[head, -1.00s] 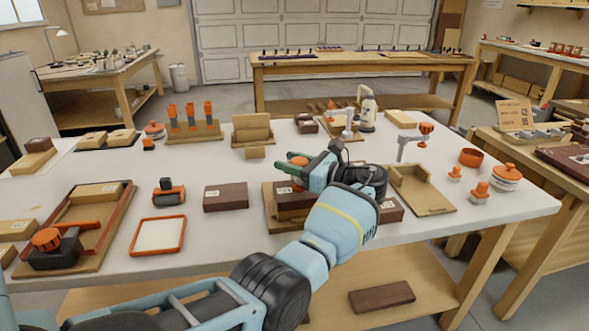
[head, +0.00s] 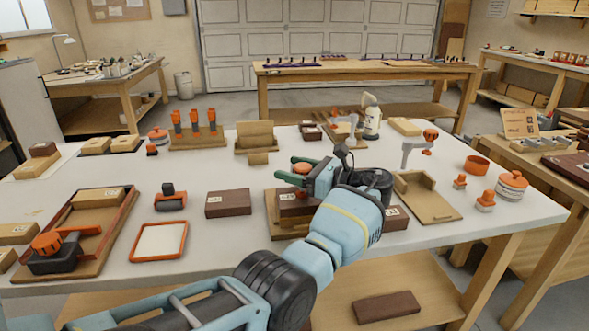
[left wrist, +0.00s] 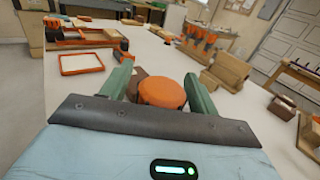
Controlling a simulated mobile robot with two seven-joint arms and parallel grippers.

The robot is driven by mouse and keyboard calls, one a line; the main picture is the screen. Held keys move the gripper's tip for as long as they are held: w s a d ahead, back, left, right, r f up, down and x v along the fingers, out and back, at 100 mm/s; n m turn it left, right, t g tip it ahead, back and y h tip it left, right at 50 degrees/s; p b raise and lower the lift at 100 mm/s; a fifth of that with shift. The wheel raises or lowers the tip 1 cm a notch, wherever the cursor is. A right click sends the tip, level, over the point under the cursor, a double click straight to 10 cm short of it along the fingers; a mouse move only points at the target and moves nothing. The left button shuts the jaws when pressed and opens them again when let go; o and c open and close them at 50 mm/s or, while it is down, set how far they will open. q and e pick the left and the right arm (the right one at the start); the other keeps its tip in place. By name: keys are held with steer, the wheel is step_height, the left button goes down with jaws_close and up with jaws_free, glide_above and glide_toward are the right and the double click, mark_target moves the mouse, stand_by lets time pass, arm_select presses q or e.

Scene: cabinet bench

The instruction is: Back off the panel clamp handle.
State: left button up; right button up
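The panel clamp's round orange handle (head: 301,168) stands over a dark brown block (head: 293,203) on a wooden base (head: 271,213), near the middle of the bench. My left gripper (head: 300,171) is at the handle, with its green fingers on either side of it. In the left wrist view the orange handle (left wrist: 162,92) sits between the two fingers. A gap shows on its left side; the right finger looks very close, and I cannot tell whether it touches. The clamp body is mostly hidden by the gripper and block. My right gripper is not in view.
A brown block (head: 228,203) and an orange-rimmed tray (head: 158,256) lie left of the gripper. Clear bench top shows at front right.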

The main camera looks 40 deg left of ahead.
arm_select(q)
steer(key=b+v, duration=0.2)
steer(key=v, duration=0.4)
steer(key=shift+w+d+f, duration=0.1)
steer(key=shift+d, duration=0.45)
steer(key=shift+w+d+b, duration=0.1)
steer(key=shift+d+b, duration=0.2)
steer(key=shift+b, duration=0.05)
steer(key=shift+r, duration=0.2)
